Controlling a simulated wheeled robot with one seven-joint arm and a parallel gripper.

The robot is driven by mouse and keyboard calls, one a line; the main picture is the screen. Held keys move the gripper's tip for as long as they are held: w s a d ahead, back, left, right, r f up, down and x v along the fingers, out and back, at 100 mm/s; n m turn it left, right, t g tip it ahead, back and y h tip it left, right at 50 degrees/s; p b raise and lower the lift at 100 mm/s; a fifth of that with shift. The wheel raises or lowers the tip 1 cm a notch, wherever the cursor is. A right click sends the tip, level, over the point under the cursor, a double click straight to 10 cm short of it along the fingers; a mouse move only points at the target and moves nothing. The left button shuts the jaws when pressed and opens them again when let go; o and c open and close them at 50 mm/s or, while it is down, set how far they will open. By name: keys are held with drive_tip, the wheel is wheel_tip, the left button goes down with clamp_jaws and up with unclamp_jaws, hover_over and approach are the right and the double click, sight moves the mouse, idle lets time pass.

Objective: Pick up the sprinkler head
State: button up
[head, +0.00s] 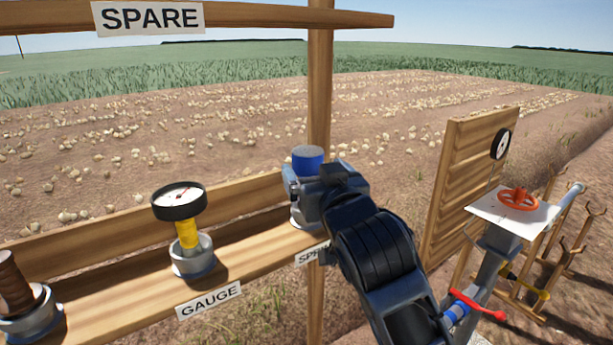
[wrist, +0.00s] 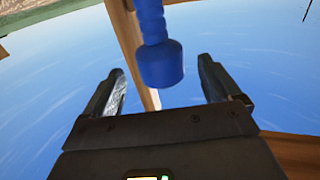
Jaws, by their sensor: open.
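The sprinkler head is a blue piece with a round cap (head: 308,158). It stands at the right end of the wooden shelf, above a grey holder (head: 300,219). My gripper (head: 303,184) is in front of its lower part and hides it in the head view. In the wrist view, the sprinkler head (wrist: 160,62) shows as a blue stem with a wider cap, between the two spread fingers of my gripper (wrist: 163,88). Gaps show on both sides of it. The gripper is open and holds nothing.
A gauge (head: 180,203) with a yellow stem stands in a holder on the shelf (head: 120,299), left of the sprinkler head. A brown-handled item (head: 14,284) is farther left. A wooden post (head: 319,80) rises just behind. A pipe with an orange wheel (head: 517,199) stands right.

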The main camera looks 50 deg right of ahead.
drive_tip(key=x, duration=0.2)
drive_tip(key=p+x, duration=0.1)
drive_tip(key=x, duration=0.1)
drive_tip(key=p+x, duration=0.1)
drive_tip(key=x, duration=0.1)
drive_tip(key=shift+r, duration=0.4)
drive_tip(key=shift+w+d+f, duration=0.1)
drive_tip(key=shift+w+d, duration=0.1)
drive_tip(key=shift+w, duration=0.1)
drive_tip(key=c, duration=1.2)
